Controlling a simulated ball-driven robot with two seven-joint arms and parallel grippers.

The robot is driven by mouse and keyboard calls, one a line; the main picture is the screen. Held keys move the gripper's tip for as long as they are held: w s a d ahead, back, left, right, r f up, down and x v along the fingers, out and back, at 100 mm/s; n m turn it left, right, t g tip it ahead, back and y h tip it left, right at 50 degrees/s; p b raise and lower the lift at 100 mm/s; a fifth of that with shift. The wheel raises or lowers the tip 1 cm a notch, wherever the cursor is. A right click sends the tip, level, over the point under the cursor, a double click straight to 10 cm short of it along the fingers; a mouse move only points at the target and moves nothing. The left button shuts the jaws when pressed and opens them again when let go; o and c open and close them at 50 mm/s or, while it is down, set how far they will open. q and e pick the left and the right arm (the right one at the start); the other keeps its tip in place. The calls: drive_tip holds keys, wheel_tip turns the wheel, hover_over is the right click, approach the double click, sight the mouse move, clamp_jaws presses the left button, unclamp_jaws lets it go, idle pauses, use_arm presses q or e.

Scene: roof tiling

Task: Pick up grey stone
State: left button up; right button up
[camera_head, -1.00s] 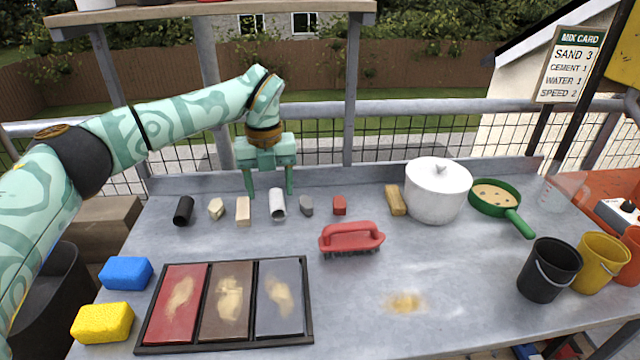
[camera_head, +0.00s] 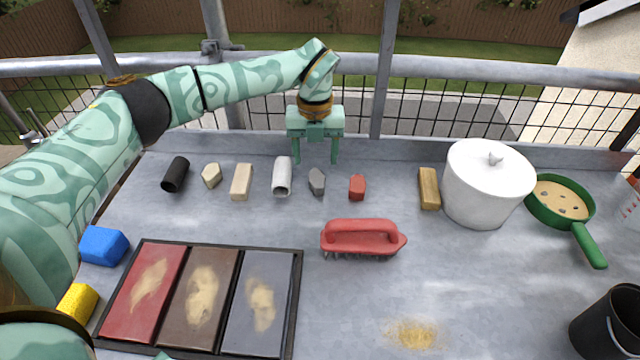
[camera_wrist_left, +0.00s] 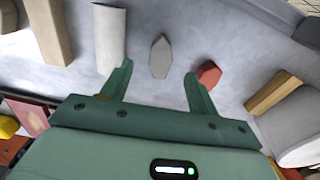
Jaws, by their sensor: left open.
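The grey stone (camera_head: 317,182) is a small dark grey angular piece lying on the metal table, between a white-grey cylinder (camera_head: 282,176) and a small red block (camera_head: 357,187). My left gripper (camera_head: 315,161) is open and empty, with its fingers pointing down just behind and above the stone in the head view. In the left wrist view the stone (camera_wrist_left: 160,56) lies beyond and between the two open fingertips (camera_wrist_left: 159,70), not touching either. The right gripper is not in view.
The row also holds a black cylinder (camera_head: 175,174), a beige stone (camera_head: 211,175), a pale block (camera_head: 242,181) and a wooden block (camera_head: 429,188). A red brush (camera_head: 362,238) lies in front; a white pot (camera_head: 487,190) stands right. Bare table surrounds the brush.

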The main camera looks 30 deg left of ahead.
sight(317, 177)
use_arm(q)
drive_tip(key=shift+f, duration=0.6)
drive_tip(key=f+b, duration=0.3)
drive_tip(key=f, duration=0.2)
drive_tip(key=shift+d+f, duration=0.2)
drive_tip(key=shift+s+r, duration=0.1)
drive_tip(key=shift+r, duration=0.15)
drive_tip(key=c, duration=1.1)
